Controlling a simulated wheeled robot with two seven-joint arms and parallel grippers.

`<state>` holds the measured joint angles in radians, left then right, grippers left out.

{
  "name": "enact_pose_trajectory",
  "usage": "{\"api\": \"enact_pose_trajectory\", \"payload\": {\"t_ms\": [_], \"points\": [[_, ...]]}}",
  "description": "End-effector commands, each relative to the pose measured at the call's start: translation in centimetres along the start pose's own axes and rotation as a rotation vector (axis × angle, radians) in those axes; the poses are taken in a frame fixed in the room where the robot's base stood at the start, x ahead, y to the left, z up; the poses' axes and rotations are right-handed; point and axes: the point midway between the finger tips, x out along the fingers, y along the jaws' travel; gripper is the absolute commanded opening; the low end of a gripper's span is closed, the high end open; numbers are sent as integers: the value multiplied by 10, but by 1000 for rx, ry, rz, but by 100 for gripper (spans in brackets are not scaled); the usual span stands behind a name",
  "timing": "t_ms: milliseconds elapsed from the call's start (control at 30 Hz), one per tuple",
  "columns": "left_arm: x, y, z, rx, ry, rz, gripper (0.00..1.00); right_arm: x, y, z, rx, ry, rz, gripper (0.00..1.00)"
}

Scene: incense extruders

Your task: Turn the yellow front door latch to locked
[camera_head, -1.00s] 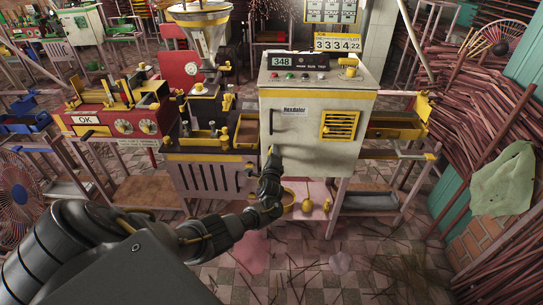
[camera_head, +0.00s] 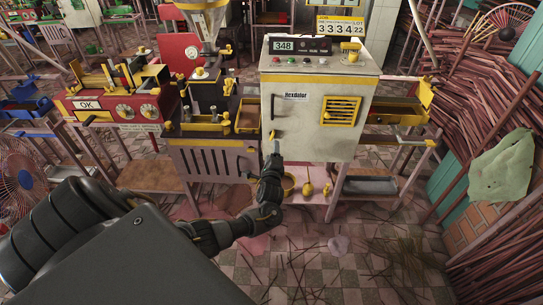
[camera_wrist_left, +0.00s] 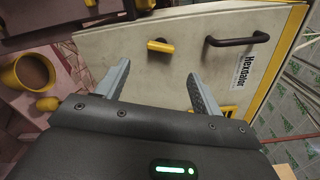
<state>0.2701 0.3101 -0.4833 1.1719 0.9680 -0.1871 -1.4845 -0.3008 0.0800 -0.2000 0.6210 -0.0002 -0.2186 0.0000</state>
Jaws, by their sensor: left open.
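The pale cabinet (camera_head: 322,133) marked "Hexdalor" stands in front of me. Its yellow latch (camera_wrist_left: 160,46) is a short knob on a dark base on the front panel, seen in the left wrist view. In the head view the latch (camera_head: 271,135) shows small at the door's lower left, just above my gripper. My left gripper (camera_head: 277,146) is open and empty. In the left wrist view its two fingers (camera_wrist_left: 158,78) are spread on either side below the latch, apart from it. My right gripper is not in view.
A dark door handle (camera_wrist_left: 237,39) sits beside the latch. A yellow vent (camera_head: 340,111) is on the front panel at right. A yellow ring-shaped cup (camera_wrist_left: 28,72) and yellow weights lie low by the cabinet. A red machine (camera_head: 113,100) stands to the left. Bundled sticks fill the right side.

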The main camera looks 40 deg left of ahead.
Motion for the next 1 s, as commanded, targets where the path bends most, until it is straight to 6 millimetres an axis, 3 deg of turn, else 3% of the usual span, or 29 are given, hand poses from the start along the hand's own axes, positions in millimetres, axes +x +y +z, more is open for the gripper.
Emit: {"api": "enact_pose_trajectory", "payload": {"t_ms": [100, 267, 867, 1000], "points": [[-17, 0, 0, -1, 1, 1, 67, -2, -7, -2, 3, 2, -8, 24], [-27, 0, 0, -1, 1, 0, 67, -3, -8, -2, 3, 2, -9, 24], [-28, 0, 0, -8, 0, 0, 67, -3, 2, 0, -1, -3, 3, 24], [-28, 1, -4, -142, 16, 4, 67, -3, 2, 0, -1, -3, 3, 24]]}}
